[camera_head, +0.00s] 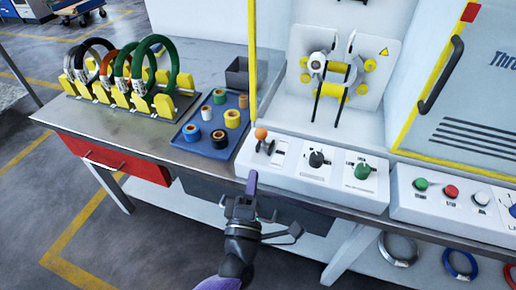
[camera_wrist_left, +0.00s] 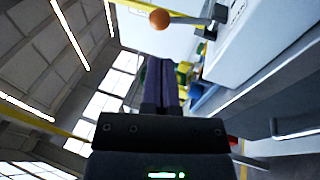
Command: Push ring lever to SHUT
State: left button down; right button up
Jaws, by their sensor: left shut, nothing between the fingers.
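The lever with an orange ball knob (camera_head: 261,134) stands at the left end of the white control panel (camera_head: 310,183). Its labels are too small to read. In the left wrist view the orange knob (camera_wrist_left: 159,18) is at the top, beyond the fingertips. My left gripper (camera_head: 252,179) is shut and empty, in front of the panel's left end and nearer to me than the lever. Its closed fingers (camera_wrist_left: 161,80) also show in the left wrist view, apart from the knob. My right gripper is not in view.
A black knob (camera_head: 316,159) and a green knob (camera_head: 362,170) sit right of the lever. The wrapping machine (camera_head: 340,75) stands behind. A blue tray (camera_head: 190,150) of tape rolls and a rack of coils (camera_head: 120,75) are at left. A second button panel (camera_head: 450,205) is at right.

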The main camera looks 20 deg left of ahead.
aim_at(263, 138)
pick_arm(q)
jog(key=x, duration=0.7)
jog(key=shift+b, duration=0.3)
